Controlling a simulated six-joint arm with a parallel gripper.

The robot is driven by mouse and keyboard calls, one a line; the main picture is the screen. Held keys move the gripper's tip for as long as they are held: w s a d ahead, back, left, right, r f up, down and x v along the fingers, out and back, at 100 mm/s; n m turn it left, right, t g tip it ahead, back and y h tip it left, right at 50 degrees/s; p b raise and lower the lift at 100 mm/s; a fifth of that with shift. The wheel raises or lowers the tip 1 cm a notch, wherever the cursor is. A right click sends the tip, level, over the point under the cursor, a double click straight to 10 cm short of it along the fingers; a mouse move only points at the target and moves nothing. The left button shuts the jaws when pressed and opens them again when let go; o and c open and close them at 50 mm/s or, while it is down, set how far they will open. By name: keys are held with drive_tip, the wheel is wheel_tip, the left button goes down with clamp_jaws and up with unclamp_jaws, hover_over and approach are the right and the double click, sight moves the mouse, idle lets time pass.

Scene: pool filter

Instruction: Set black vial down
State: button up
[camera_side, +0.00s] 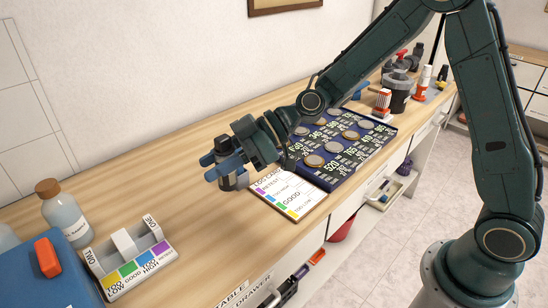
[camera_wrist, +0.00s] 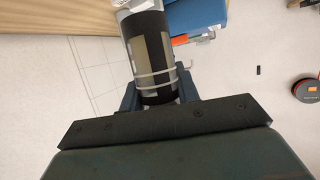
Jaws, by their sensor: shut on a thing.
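The black vial (camera_wrist: 155,82) is held between the blue fingers of my gripper (camera_wrist: 160,92) in the wrist view. It is a dark cylinder with a pale label patch and a light cap or end at the top of that view. In the side view my gripper (camera_side: 228,172) is above the wooden counter (camera_side: 190,215), left of the log card, and the vial (camera_side: 240,180) shows partly between its blue fingers.
A white log card (camera_side: 290,195) and a dark blue board with round discs (camera_side: 340,145) lie to the right. A colour-labelled rack (camera_side: 130,265), a capped bottle (camera_side: 64,215) and a blue box (camera_side: 55,275) stand at the left. Bare counter lies between.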

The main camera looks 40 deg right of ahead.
wheel_tip(320, 180, down, 11)
idle(0.4)
drive_tip(key=shift+r, duration=0.1)
drive_tip(key=shift+f, duration=1.9)
drive_tip(key=shift+f, duration=0.1)
drive_tip(key=o, duration=1)
drive_tip(key=shift+c, duration=0.2)
drive_tip(key=shift+d, duration=0.1)
drive_tip(key=v, duration=1.2)
